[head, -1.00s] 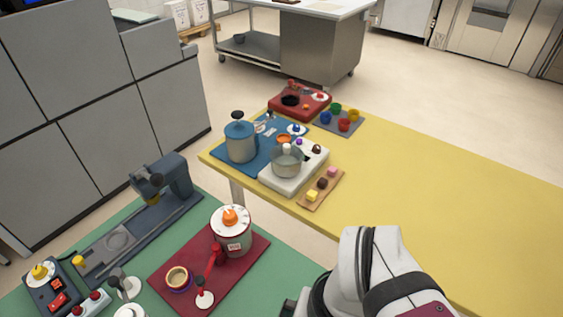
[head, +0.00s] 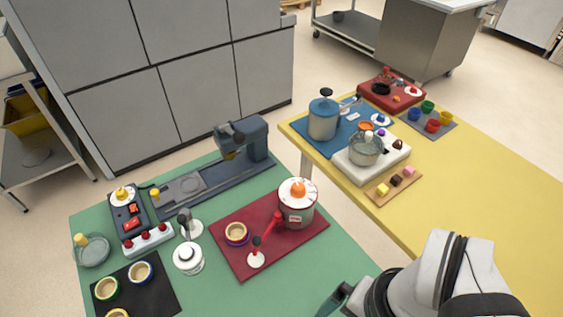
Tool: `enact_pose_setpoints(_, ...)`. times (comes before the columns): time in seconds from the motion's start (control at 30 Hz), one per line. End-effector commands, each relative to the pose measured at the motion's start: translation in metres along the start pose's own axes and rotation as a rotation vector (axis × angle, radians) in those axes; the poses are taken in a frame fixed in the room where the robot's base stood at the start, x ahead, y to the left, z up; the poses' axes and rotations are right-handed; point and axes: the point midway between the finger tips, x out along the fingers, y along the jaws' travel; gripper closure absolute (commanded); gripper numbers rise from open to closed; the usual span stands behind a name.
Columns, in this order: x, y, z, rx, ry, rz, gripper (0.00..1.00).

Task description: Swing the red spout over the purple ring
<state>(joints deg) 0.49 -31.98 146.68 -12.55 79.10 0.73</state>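The red spout (head: 274,223) comes out of the side of a white pot (head: 297,208) with an orange knob. It points toward the front left and has a dark knob near its outer end. That end is by a small white disc (head: 256,260), and I cannot tell whether it touches it. The purple ring (head: 236,240) is around the base of a tan cup, left of the spout and apart from it. Pot, disc and cup are on a dark red mat (head: 300,236). My gripper (head: 336,298) is at the bottom edge, right of the mat, mostly cut off; its fingers are not clear.
A yellow table (head: 480,185) with cookware stands at the right.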

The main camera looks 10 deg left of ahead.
Motion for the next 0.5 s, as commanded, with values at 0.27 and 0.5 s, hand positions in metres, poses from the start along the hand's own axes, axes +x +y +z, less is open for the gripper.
enact_pose_setpoints(0.27, -0.028, -0.098, -0.062, -0.576, -0.009, 0.082, 0.41)
enact_pose_setpoints(0.5, -0.002, -0.243, -0.08, -1.223, -0.008, 0.165, 0.41)
